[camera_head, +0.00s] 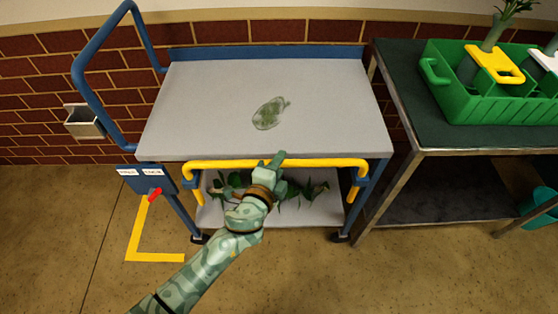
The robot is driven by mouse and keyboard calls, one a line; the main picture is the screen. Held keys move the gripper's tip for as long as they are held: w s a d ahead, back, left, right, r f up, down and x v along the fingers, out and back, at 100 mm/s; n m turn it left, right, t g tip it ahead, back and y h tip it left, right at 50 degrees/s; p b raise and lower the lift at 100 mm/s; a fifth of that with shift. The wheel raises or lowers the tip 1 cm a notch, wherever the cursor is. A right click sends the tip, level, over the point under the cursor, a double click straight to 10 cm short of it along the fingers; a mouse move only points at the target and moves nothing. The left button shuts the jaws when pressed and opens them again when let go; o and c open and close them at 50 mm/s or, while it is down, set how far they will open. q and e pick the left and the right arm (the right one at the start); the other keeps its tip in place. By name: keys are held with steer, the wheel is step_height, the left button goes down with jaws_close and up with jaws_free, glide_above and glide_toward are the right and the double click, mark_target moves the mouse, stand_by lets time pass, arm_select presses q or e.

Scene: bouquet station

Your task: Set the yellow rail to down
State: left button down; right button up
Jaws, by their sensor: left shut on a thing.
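The yellow rail (220,163) runs along the front edge of the cart (185,120), about level with its grey top. Its bent ends go down to blue mounts at both front corners, so the rail stands raised above them. The gripper covers a short piece of the rail. My right gripper is not in view.
A lower shelf (305,213) holds leafy cuttings. A blue plate (152,179) with a red lever (155,194) sits at the cart's left front. A dark table (425,125) at right carries a green crate (500,105). Bare floor lies in front.

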arm_select(q)
step_height(320, 180, down, 3)
steer(key=shift+s+f+b, duration=0.1)
steer(key=shift+f+b, duration=0.05)
steer(key=shift+b, duration=0.6)
steer(key=c, duration=1.3)
jaws_free()
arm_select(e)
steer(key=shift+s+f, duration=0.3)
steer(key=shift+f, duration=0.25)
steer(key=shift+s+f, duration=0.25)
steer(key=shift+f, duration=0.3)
arm_select(q)
steer(key=p+v, duration=0.2)
steer(key=v, duration=1.4)
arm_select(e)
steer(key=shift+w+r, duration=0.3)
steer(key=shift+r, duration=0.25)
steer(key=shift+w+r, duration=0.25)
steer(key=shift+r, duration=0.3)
arm_select(q)
steer(key=shift+s+a, duration=0.1)
